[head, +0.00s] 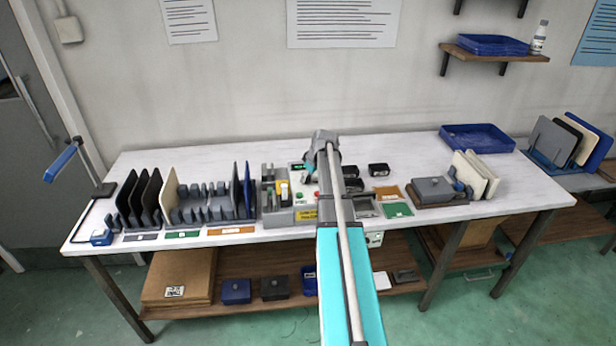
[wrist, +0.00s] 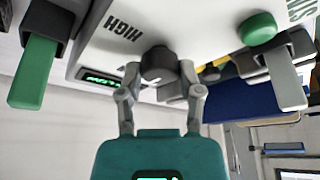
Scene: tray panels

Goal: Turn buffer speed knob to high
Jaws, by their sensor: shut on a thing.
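The buffer speed knob (wrist: 158,62) is a dark grey round knob on a pale panel (wrist: 180,25) in the wrist view. My gripper (wrist: 160,78) is shut on it, one finger on each side. The word HIGH is printed on the panel up and left of the knob, upside down in this view. Which way the knob's pointer faces cannot be told. In the head view my arm covers the knob, and the grey machine (head: 305,215) shows only in part.
In the wrist view a green button (wrist: 258,28) and a lit green display (wrist: 100,78) flank the knob. Green and grey blocks stick out nearby. On the white table (head: 130,165), racks of upright panels (head: 150,195) stand left and a blue tray (head: 477,138) lies right.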

